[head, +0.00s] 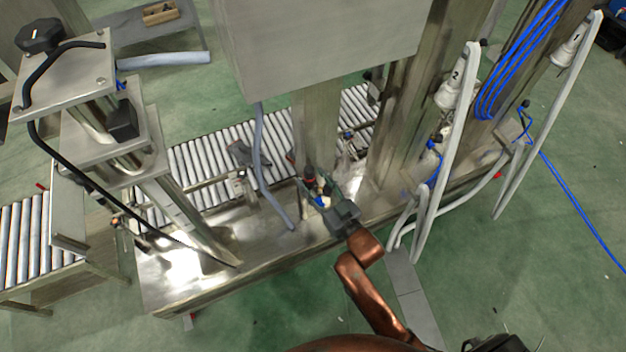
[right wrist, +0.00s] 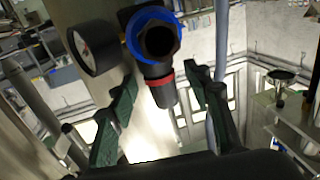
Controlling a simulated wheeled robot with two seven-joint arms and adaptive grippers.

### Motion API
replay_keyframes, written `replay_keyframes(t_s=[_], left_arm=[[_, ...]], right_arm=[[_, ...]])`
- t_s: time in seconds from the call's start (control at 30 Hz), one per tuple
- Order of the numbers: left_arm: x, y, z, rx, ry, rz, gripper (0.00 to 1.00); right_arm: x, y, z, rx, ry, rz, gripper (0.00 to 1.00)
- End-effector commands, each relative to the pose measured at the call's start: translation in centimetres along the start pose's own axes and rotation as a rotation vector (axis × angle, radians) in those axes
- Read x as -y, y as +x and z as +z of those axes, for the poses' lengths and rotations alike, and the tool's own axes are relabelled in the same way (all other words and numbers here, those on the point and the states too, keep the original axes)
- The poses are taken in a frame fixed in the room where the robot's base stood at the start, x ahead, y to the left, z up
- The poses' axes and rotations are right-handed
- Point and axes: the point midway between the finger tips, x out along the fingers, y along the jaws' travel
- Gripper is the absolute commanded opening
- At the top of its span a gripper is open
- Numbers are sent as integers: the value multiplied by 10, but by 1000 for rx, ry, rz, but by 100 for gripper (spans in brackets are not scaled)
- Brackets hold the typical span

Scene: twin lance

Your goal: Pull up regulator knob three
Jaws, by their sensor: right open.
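The regulator (head: 309,172) stands by the steel post above the bench, small and partly covered by my right gripper (head: 319,190). In the right wrist view it shows a blue ring (right wrist: 152,38) around a dark opening and a black knob (right wrist: 162,95) below a red ring. A round white-faced gauge (right wrist: 92,47) sits to its left. In this view the two green fingers of my right gripper (right wrist: 160,82) are apart, one on each side of the knob, with visible gaps. I cannot read a number on the regulator. My left gripper is out of view.
The steel post (head: 317,125) rises beside the regulator under a large grey box (head: 320,45). A grey hose (head: 262,165) hangs left of the gripper. A roller conveyor (head: 215,145) runs behind. White hoses with units marked 2 (head: 450,92) and 1 (head: 568,50) are at right.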

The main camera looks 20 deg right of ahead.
Motion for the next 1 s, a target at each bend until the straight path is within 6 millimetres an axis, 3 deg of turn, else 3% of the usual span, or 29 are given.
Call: replay_keyframes(t_s=[0.13,0.73,1.0], left_arm=[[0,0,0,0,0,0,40],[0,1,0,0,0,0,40],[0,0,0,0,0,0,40]], right_arm=[[0,0,0,0,0,0,41],[0,0,0,0,0,0,0],[0,0,0,0,0,0,0]])
